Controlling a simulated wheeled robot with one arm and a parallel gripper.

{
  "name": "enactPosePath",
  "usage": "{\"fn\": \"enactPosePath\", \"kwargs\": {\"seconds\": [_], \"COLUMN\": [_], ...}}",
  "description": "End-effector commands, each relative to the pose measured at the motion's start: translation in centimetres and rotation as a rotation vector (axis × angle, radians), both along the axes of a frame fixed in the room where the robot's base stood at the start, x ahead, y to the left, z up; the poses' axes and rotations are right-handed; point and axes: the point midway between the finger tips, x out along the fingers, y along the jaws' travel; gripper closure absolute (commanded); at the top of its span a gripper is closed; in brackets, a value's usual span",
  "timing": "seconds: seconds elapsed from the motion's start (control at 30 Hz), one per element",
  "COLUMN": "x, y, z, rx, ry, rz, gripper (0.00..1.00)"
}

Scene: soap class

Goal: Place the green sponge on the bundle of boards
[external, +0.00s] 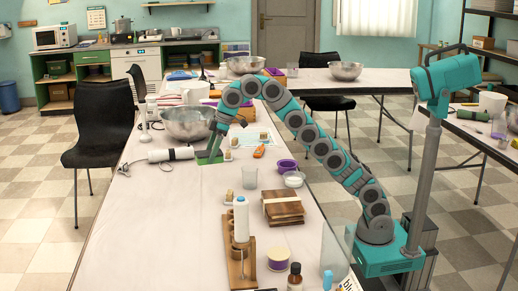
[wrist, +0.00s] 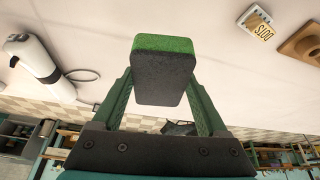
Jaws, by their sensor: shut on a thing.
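The green sponge (wrist: 163,70), with a green top layer and a dark grey body, is between the fingers of my gripper (wrist: 160,84) in the wrist view. My gripper is shut on it. In the external view my gripper (external: 212,151) is over the left part of the table, with the green of the sponge (external: 207,158) at its tips. I cannot tell whether the sponge touches the table. The bundle of boards (external: 283,208), a brown wooden stack with a pale band, lies nearer the camera, to the right of the gripper, with nothing on top.
A wooden rack with a white bottle (external: 241,217) stands left of the boards. Purple bowls (external: 286,166), a glass dish (external: 294,180) and a small jar (external: 250,177) lie between. A metal bowl (external: 187,123) and a white-and-black tool (external: 171,154) are near the gripper.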

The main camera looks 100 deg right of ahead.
Motion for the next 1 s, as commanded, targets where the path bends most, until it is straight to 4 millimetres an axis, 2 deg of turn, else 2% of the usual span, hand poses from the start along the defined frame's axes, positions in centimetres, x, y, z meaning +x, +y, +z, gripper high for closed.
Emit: {"fn": "enactPosePath", "kwargs": {"seconds": [0.17, 0.27, 0.37, 0.5, 0.7, 0.83, 1.0], "x": [-0.5, -1.5, -3.2, -6.5, -11.9, -15.6, -19.4], "y": [1.0, 3.1, 6.1, 10.8, 16.6, 19.7, 22.3], "z": [1.1, 1.5, 2.1, 3.0, 3.8, 4.0, 4.1], "rx": [0.000, 0.001, 0.001, 0.002, 0.001, 0.001, 0.000], "ry": [-0.002, -0.002, -0.001, -0.001, 0.000, 0.000, 0.000], "rz": [0.011, 0.032, 0.063, 0.109, 0.166, 0.196, 0.220], "gripper": [0.77, 0.77, 0.77, 0.77, 0.77, 0.77, 0.77]}}
